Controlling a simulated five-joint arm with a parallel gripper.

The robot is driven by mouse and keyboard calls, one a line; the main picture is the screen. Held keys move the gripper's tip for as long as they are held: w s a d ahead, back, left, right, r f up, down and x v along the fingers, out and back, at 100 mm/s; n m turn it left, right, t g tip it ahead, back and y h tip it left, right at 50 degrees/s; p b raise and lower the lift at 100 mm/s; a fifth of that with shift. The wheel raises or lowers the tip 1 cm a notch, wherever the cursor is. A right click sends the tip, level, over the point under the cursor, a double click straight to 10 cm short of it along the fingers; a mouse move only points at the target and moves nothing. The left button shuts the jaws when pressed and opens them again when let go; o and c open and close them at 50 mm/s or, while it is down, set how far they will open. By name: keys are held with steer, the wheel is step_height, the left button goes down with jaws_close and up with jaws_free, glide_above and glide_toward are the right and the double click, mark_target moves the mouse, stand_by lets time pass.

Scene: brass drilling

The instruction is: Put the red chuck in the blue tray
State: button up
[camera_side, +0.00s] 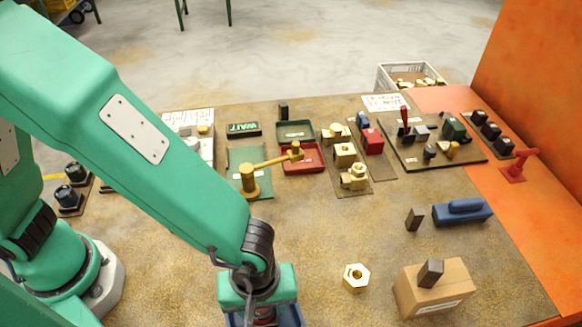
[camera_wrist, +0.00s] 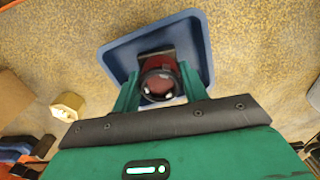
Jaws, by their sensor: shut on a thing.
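The red chuck (camera_wrist: 158,86) shows end-on in the wrist view, dark red with a dark rim, between the two green fingers of my gripper (camera_wrist: 159,80). My gripper is shut on it. The blue tray (camera_wrist: 203,42) lies on the table beneath, and the chuck is within its outline; I cannot tell whether it touches the tray floor. A dark shape (camera_wrist: 154,54) shows beside the chuck inside the tray outline. In the side view the tray (camera_side: 291,318) is mostly hidden under my gripper, and only a bit of red (camera_side: 264,313) shows below it.
A brass hex nut (camera_side: 355,278) lies right of the tray. Further right stand a cardboard box (camera_side: 408,295) with a dark block on top, another dark block (camera_side: 414,219) and a blue-handled tool (camera_side: 462,211). Brass fittings and small red and green trays stand behind.

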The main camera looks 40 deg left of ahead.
steer(key=shift+f, duration=0.25)
steer(key=o, duration=1.4)
steer(key=shift+r, duration=0.2)
step_height(320, 180, up, 12)
steer(key=shift+f, duration=0.1)
steer(key=w+a+r+m+t+h, duration=0.1)
steer(key=w+a+r+m, duration=0.1)
steer(key=w+a+r, duration=0.45)
steer(key=a+r+m+t, duration=0.1)
steer(key=a+m, duration=0.1)
steer(key=a, duration=0.6)
steer(key=s+a+r+m+t, duration=0.1)
steer(key=a+m+t, duration=0.1)
steer(key=a, duration=0.7)
steer(key=a+r+m+t+y, duration=0.1)
steer(key=a+r+m, duration=0.1)
steer(key=a, duration=0.6)
steer(key=shift+s+a+m+t, duration=0.15)
steer(key=shift+s+m+t, duration=0.15)
steer(key=shift+s+m, duration=0.15)
